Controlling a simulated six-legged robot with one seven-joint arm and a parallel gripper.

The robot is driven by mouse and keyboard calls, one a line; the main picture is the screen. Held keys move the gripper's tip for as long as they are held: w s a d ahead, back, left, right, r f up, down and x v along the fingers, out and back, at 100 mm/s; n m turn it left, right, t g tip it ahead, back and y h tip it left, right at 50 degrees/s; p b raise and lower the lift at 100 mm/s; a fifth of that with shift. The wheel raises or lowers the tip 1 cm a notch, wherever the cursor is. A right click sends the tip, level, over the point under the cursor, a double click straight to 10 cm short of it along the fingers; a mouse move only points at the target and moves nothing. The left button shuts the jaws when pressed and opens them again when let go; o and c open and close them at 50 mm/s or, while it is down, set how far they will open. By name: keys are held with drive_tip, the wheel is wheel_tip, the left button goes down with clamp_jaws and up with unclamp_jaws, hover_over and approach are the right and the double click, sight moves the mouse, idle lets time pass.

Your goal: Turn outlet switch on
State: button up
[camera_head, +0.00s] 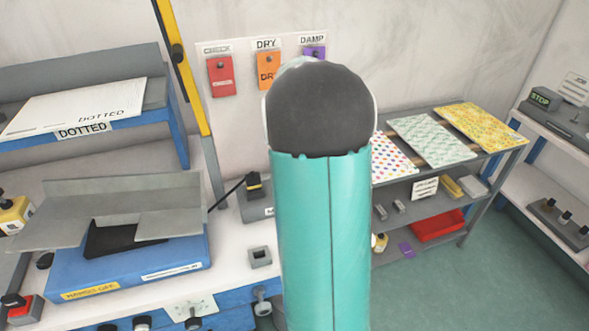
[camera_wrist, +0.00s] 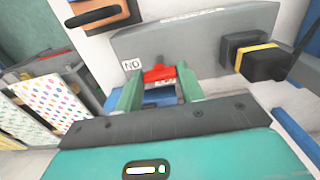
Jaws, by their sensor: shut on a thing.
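The grey outlet box (camera_wrist: 205,38) spans the upper middle of the wrist view. A red switch (camera_wrist: 159,75) sits on its lower edge, beside a small "NO" label (camera_wrist: 131,65). My gripper (camera_wrist: 160,88) has its two green fingers on either side of the red switch and is shut on it. A black plug with a yellow band (camera_wrist: 258,58) is in the box to the right. In the head view the outlet box (camera_head: 256,209) shows only at its left end, with the plug (camera_head: 254,186) in it. My arm hides the switch and gripper there.
Tags hang on the wall board (camera_head: 235,62) behind. A rack with patterned sheets (camera_head: 432,139) is to the right.

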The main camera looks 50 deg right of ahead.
idle(0.3)
drive_tip(key=o, duration=1)
drive_tip(key=shift+r, duration=0.15)
wheel_tip(320, 180, up, 14)
drive_tip(key=shift+f, duration=0.2)
idle(0.3)
